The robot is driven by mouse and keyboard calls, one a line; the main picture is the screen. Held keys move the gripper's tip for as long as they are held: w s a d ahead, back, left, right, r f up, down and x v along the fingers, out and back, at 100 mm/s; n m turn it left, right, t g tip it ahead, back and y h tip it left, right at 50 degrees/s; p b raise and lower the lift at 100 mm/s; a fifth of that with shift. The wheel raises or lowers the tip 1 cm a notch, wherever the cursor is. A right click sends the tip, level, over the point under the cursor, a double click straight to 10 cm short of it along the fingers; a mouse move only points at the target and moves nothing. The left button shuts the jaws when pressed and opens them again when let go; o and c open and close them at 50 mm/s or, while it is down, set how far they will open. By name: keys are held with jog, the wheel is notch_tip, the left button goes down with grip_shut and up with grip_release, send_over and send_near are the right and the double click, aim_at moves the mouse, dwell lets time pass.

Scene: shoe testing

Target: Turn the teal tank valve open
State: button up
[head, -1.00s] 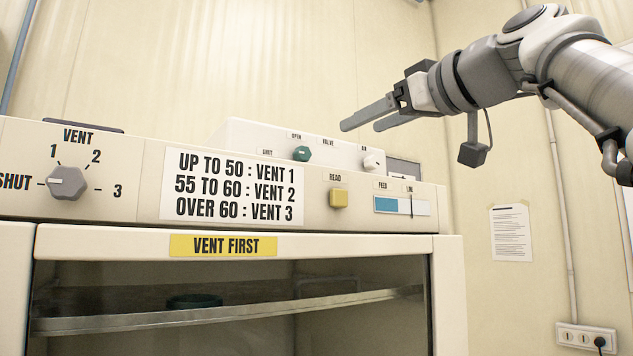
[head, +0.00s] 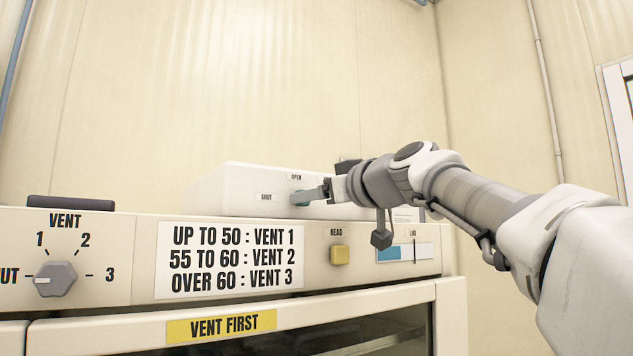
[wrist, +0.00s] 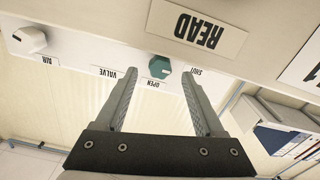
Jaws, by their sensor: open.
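The teal valve knob (head: 298,198) is on the front of the white box on top of the cabinet, between the SHUT and OPEN labels. My gripper (head: 312,194) is right at it and partly hides it. In the wrist view the teal knob (wrist: 157,68) shows between the tips of my two spread fingers (wrist: 158,75), with a gap on each side. A pale mark on the knob is on the side toward the SHUT label (wrist: 197,71). Whether the fingertips reach past the knob's face is hard to tell. The gripper is open and empty.
Below the box, the cabinet panel has a grey VENT knob (head: 55,279), a yellow READ button (head: 340,254) and a blue-and-white gauge (head: 403,253). In the wrist view a white AIR knob (wrist: 30,39) is left of the teal one. The wall behind is bare.

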jog(key=shift+p+x, duration=0.6)
jog(key=shift+x, duration=0.45)
grip_shut()
